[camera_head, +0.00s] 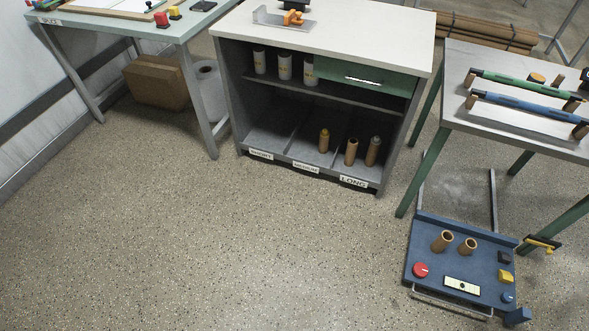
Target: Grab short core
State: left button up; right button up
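Neither of my grippers is in view. The grey cabinet (238,100) has a lower shelf with bins labelled SHORT (261,155), MEDIUM (306,168) and LONG (353,182). The part of the SHORT bin that I see looks empty. One tan core with a yellowish top (323,141) stands upright and seems to be in the MEDIUM bin. A brown core (351,152) and a grey-topped core (373,151) stand upright in the LONG bin. Two short brown tubes, a left one (442,241) and a right one (467,247), stand on the blue cart (425,250).
Several white cylinders (284,67) stand on the cabinet's upper shelf. A table (540,140) with green and blue rollers stands at right. The splice table (140,27) is at upper left, with a cardboard box (155,83) beneath. The speckled floor (200,240) before the cabinet is clear.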

aim_at(466, 247)
jog(key=z, duration=1.5)
jog(key=i+l+u, duration=0.1)
jog(key=u, duration=0.25)
jog(key=i+l+u, duration=0.2)
jog(key=u, duration=0.2)
jog(key=i+l+u, duration=0.15)
jog(key=u, duration=0.2)
